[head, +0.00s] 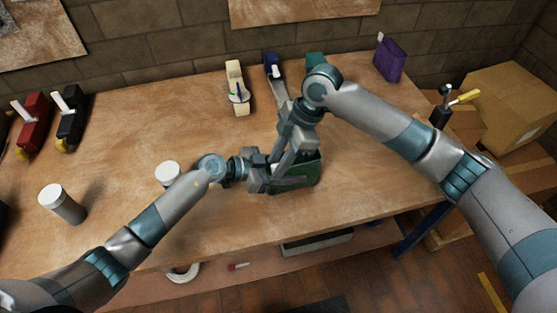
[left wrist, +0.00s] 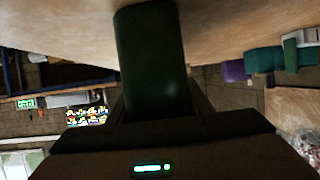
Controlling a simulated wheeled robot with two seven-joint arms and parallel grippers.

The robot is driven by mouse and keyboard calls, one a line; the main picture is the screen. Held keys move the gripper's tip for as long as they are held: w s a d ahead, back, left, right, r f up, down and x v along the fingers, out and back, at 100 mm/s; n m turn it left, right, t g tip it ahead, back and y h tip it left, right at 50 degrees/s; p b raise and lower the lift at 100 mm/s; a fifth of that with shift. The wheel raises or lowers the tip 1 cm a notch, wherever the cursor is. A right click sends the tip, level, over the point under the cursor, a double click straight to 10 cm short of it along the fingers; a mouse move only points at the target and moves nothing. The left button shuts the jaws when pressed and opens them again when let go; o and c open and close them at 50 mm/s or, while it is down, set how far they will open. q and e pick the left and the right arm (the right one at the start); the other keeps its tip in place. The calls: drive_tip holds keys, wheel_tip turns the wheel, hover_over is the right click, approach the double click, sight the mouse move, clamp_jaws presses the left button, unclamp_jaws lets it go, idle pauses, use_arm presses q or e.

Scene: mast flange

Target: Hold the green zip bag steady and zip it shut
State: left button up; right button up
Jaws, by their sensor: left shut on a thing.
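The green zip bag (head: 308,172) stands on the wooden table, partly hidden behind my grippers in the head view. My left gripper (head: 272,178) reaches it from the left and is shut on it. In the left wrist view the dark green bag (left wrist: 153,60) fills the space between the fingers. My right gripper (head: 284,158) points down at the bag's top edge from above. Its fingertips overlap my left gripper in the picture, so I cannot tell whether it is open or shut. The zip and its slider are hidden.
Along the back are a cream bag (head: 238,88), a blue one (head: 271,65), a teal one (head: 316,60) and a purple one (head: 391,62). Red (head: 33,120) and black (head: 70,120) items stand far left.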

clamp_jaws()
idle(1.4)
